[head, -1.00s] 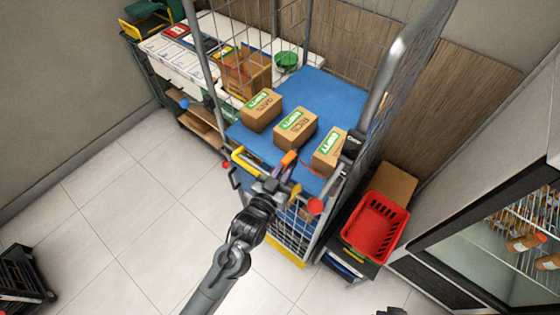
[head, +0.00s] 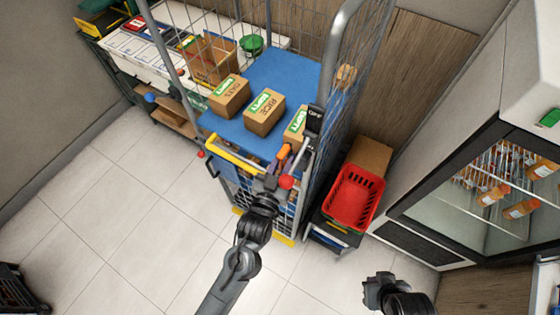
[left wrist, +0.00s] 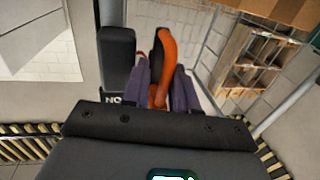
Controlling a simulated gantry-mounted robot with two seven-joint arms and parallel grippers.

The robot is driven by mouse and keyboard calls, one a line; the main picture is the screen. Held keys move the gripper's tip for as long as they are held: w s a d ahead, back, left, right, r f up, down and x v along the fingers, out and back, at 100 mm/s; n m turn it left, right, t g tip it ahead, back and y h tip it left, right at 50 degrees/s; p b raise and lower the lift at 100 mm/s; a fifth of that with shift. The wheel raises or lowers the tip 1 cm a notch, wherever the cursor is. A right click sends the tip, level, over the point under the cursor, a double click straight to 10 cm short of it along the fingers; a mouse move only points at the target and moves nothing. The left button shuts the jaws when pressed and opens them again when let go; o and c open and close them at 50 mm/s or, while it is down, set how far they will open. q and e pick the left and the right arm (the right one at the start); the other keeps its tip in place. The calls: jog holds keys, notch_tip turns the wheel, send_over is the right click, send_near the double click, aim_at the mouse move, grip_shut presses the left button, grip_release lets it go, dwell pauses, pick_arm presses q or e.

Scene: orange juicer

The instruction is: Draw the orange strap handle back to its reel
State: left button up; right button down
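The orange strap handle (head: 284,151) is at the front of the wire roll cage (head: 340,60), near its right front post. My left gripper (head: 281,163) is at the handle. In the left wrist view the orange handle (left wrist: 170,52) stands between the purple fingers of the left gripper (left wrist: 162,88), which are closed around its lower part. The black reel (head: 313,121) is on the right front post, just right of and above the handle. A black housing that looks like the reel (left wrist: 117,55) stands left of the fingers, a small gap away. My right gripper (head: 378,290) is low at the right, far from the cage.
Several cardboard boxes (head: 264,112) sit on the blue cage shelf (head: 280,75). A yellow bar (head: 233,158) and a red ball (head: 287,182) are at the cage front. A red basket (head: 354,197) stands right of the cage. The floor in front is clear.

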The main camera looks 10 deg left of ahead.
pick_arm(q)
jog(key=shift+o, duration=0.4)
jog(key=shift+s+a+f, duration=0.1)
jog(key=shift+s, duration=0.4)
jog(key=s+a+b, duration=0.1)
jog(key=s+b, duration=0.1)
jog(key=s, duration=0.7)
jog(key=shift+s+a+b, duration=0.35)
